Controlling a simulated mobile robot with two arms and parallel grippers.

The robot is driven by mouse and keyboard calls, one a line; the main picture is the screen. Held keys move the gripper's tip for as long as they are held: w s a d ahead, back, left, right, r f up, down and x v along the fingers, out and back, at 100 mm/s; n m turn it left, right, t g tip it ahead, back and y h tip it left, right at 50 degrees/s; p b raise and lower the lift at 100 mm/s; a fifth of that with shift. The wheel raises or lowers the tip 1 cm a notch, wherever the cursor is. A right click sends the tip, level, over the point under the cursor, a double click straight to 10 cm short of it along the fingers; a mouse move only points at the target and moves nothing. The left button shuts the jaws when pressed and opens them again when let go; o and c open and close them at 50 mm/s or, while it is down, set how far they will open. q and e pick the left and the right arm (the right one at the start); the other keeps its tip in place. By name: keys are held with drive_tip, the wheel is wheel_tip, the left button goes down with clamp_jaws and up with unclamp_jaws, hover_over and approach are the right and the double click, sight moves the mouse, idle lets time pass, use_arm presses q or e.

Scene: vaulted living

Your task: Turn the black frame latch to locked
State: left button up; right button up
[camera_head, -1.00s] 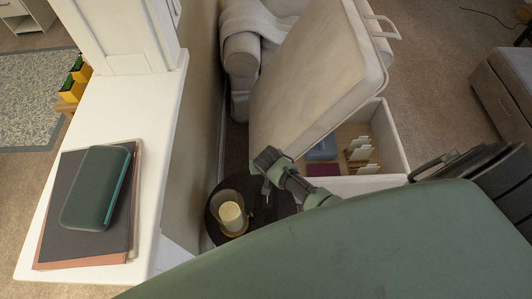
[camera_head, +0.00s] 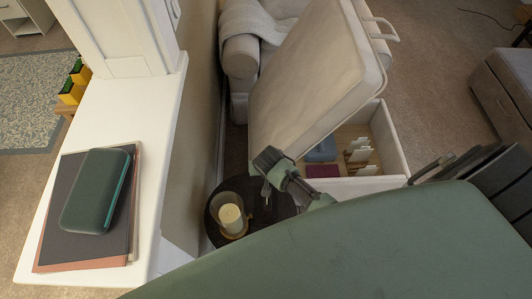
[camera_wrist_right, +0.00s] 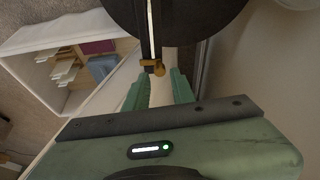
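In the right wrist view a dark piece with a pale strip down its middle (camera_wrist_right: 151,25) reaches down from the top. A small brass-coloured fitting (camera_wrist_right: 152,66) sits at its lower end. It may be the latch; whether it is locked I cannot tell. My right gripper (camera_wrist_right: 160,76) is open, its two green fingers apart just short of the fitting, with nothing visible gripped. In the head view my right gripper (camera_head: 266,184) is small, over the round dark side table (camera_head: 220,186). No frame latch can be made out there. My left gripper is not in view.
A candle in a glass holder (camera_head: 231,216) stands on the side table. A storage ottoman (camera_head: 392,150) with a raised lid (camera_head: 310,85) stands close behind my right arm. A white ledge (camera_head: 150,170) at left carries folders and a green case (camera_head: 95,190).

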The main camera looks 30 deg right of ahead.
drive_tip(key=shift+v, duration=2.5)
